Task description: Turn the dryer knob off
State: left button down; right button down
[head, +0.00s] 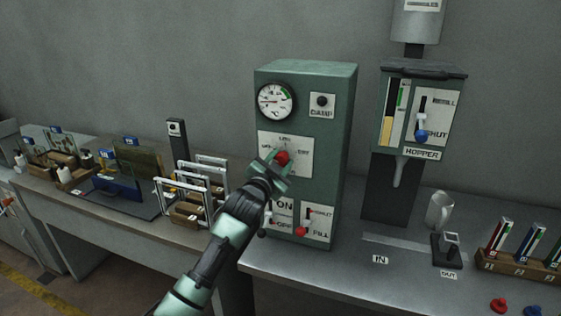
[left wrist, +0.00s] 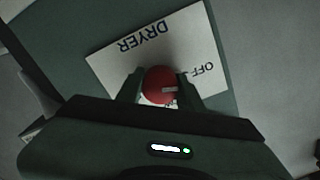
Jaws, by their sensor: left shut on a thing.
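The red dryer knob (head: 283,158) sits on a white label plate (head: 298,146) in the middle of the green panel box (head: 335,110). My left gripper (head: 272,168) reaches up to it from below left. In the left wrist view the red knob (left wrist: 160,85) lies between both fingers of the left gripper (left wrist: 160,92), which are shut on it. A pale pointer mark on the knob points towards the right, near the word OFF. The plate also reads DRYER. My arm hides part of the plate in the head view. My right gripper is not in view.
Below are an ON/OFF switch and a red-handled fill lever (head: 302,230). White frames (head: 190,190) stand left.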

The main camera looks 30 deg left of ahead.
aim_at(279, 163)
pick_arm(q)
jog(key=c, duration=1)
grip_release()
jog(key=shift+f, duration=0.2)
jog(key=shift+o, duration=0.5)
jog(key=shift+r, duration=0.1)
jog(key=b+v, duration=0.2)
jog(key=v, duration=0.4)
jog(key=shift+s, duration=0.35)
jog(key=shift+s+d, duration=0.15)
jog(key=shift+s, duration=0.45)
